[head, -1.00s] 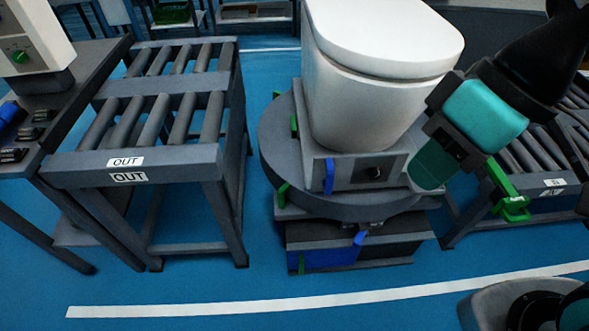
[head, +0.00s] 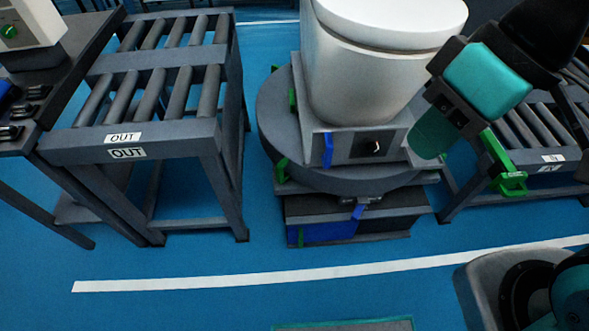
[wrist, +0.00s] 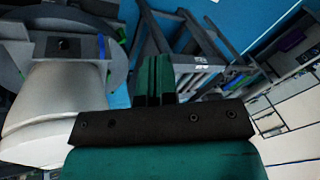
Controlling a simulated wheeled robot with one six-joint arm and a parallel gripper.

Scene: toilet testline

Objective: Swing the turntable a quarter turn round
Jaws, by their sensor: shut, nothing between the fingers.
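The turntable (head: 282,128) is a round dark grey disc on a low base in the middle of the head view. Green tabs sit at the disc's left edge. My gripper (wrist: 153,77) shows in the wrist view with its green fingers together and nothing between them. In the head view my teal wrist hangs at the right, in front of the toilet's right side. Whether it touches anything, I cannot tell.
A roller conveyor marked OUT (head: 125,138) stands left of the turntable. Another roller conveyor (head: 535,130) with a green bracket (head: 508,175) stands at the right. Blue floor (head: 190,262) with a white line lies clear in front.

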